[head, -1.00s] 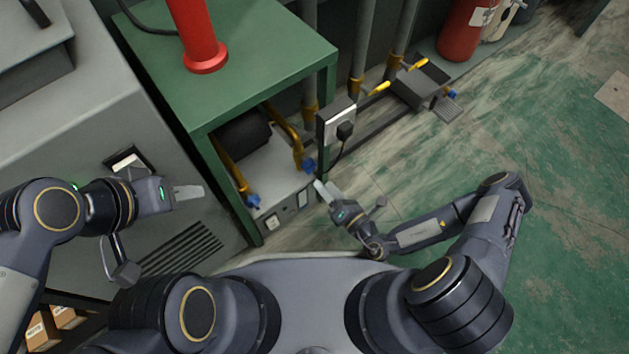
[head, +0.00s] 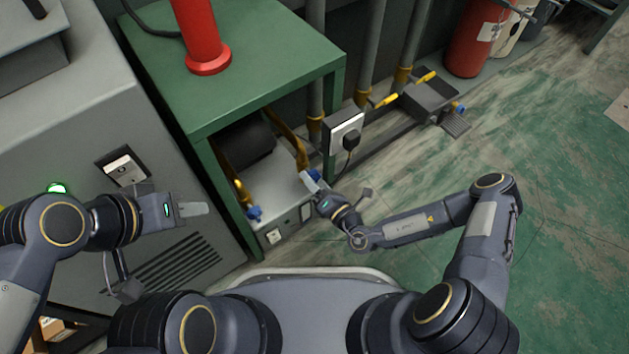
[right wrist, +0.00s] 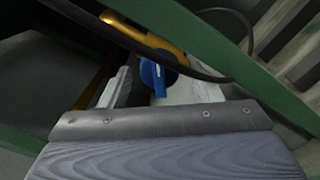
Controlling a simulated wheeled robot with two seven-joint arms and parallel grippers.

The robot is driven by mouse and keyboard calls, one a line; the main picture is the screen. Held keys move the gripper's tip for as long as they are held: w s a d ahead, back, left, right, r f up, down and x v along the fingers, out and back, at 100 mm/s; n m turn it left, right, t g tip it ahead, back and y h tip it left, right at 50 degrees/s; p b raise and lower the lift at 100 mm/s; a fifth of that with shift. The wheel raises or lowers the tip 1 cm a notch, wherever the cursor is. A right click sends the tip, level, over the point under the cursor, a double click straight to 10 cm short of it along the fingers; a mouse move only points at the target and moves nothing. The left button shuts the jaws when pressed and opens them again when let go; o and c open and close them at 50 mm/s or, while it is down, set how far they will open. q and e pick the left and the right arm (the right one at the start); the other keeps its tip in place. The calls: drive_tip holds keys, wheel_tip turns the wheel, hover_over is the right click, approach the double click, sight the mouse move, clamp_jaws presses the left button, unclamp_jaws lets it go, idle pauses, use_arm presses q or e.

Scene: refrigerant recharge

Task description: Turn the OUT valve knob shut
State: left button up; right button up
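Two blue valve knobs sit on the yellow pipes of the unit under the green bench: a left knob (head: 254,213) and a right knob (head: 314,176). I cannot read which is OUT. My right gripper (head: 310,182) is at the right knob, its fingertips partly covering it. In the right wrist view that blue knob (right wrist: 158,78) lies just ahead, between the pale fingers, which look apart; contact cannot be made out. My left gripper (head: 194,209) is in front of the grey cabinet, away from both knobs; its fingers overlap from this angle.
The green bench (head: 260,65) overhangs the unit, and its front leg (head: 329,125) stands close to my right gripper. A grey socket box (head: 343,132) with a black cable is beside it. A red cylinder (head: 474,40) stands at the back right. The green floor at right is clear.

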drive_tip(key=c, duration=0.9)
drive_tip(key=n+p, duration=0.1)
drive_tip(key=p, duration=0.1)
drive_tip(key=n+p, duration=0.1)
drive_tip(key=p, duration=0.1)
drive_tip(key=shift+r, duration=0.25)
drive_tip(key=shift+f+n+p, duration=0.25)
drive_tip(key=shift+n+p, duration=0.15)
drive_tip(key=shift+f, duration=0.1)
drive_tip(key=o, duration=1)
